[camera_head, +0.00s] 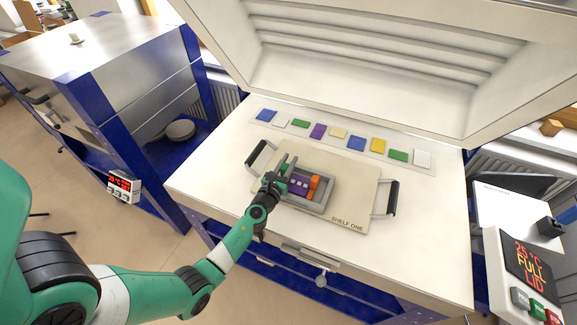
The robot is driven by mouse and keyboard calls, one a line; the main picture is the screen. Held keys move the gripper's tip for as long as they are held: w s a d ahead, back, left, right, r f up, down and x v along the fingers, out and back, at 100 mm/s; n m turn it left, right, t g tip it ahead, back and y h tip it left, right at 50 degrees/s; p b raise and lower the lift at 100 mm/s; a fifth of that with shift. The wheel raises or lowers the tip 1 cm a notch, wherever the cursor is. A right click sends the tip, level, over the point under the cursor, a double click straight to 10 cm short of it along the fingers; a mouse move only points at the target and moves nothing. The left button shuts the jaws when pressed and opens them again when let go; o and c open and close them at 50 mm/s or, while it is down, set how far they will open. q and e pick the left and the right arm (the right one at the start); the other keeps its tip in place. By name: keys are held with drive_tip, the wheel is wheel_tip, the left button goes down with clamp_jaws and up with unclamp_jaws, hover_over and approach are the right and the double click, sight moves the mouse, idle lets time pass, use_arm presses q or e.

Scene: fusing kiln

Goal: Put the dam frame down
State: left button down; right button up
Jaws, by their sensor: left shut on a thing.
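The grey rectangular dam frame (322,206) is on or just above the cream shelf marked SHELF ONE (347,222); I cannot tell whether it touches. Purple and orange pieces (314,187) show inside the frame's outline. My left gripper (281,176) is shut on the frame at its left end, and its fingers cover part of that end. The shelf has a dark handle at its left (257,153) and another at its right (392,198). My right gripper is not in view.
The kiln lid (340,85) stands open behind the bed. A row of several coloured glass squares (318,131) lies behind the shelf. A control panel (525,270) reading FULL LID stands at the right. The white bed right of the shelf is clear.

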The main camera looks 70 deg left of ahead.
use_arm(q)
drive_tip(key=shift+r, duration=0.1)
drive_tip(key=c, duration=1.1)
unclamp_jaws()
drive_tip(key=shift+c, duration=0.2)
drive_tip(key=o, duration=0.5)
drive_tip(key=shift+c, duration=0.2)
drive_tip(key=shift+r, duration=0.15)
drive_tip(key=shift+s+d, duration=0.25)
drive_tip(key=p+v, duration=0.1)
drive_tip(key=v, duration=1)
drive_tip(key=shift+s, duration=0.1)
